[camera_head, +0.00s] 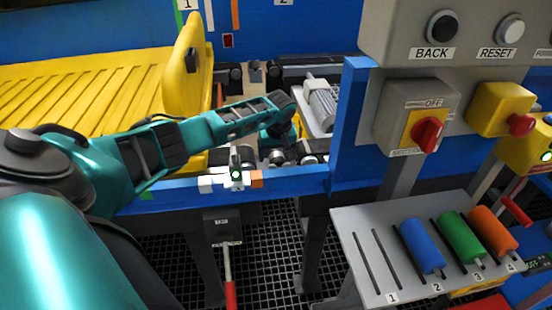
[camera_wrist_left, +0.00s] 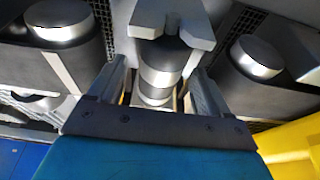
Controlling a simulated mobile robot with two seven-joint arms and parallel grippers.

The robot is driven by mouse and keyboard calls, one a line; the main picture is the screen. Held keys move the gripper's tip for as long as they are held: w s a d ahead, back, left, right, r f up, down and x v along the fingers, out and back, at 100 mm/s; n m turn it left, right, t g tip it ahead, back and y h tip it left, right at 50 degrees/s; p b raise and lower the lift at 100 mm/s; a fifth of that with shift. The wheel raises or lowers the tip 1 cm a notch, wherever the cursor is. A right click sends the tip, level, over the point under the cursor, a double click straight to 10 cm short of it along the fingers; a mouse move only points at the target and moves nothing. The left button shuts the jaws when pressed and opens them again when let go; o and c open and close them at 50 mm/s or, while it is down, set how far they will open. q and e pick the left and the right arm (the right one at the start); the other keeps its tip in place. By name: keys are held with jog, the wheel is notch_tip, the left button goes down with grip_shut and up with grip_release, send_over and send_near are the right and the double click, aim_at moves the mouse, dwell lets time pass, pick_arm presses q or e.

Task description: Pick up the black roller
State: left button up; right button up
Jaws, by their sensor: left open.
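My left gripper (camera_head: 285,138) reaches over the blue rail into the conveyor gap in the head view, with its fingers pointing down and partly hidden by my arm. In the left wrist view its two fingers (camera_wrist_left: 160,84) are open, one on each side of a dark roller with shiny metal bands (camera_wrist_left: 160,72). I cannot tell whether they touch it. Dark rollers with silver ends flank it, one at left (camera_wrist_left: 58,22) and one at right (camera_wrist_left: 256,60). In the head view the rollers (camera_head: 308,159) are small and partly covered. My right gripper is out of view.
A grey rack (camera_head: 362,222) at right has an empty slot 1, then blue (camera_head: 421,246), green (camera_head: 461,239) and orange (camera_head: 493,231) rollers. A control panel with a red switch (camera_head: 428,134) stands behind it. A yellow tray (camera_head: 80,85) lies at left.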

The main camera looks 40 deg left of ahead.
pick_arm(q)
jog(key=shift+f+p, duration=0.25)
jog(key=shift+p, duration=0.05)
dwell(0.6)
jog(key=shift+c, duration=0.3)
jog(key=c, duration=1.4)
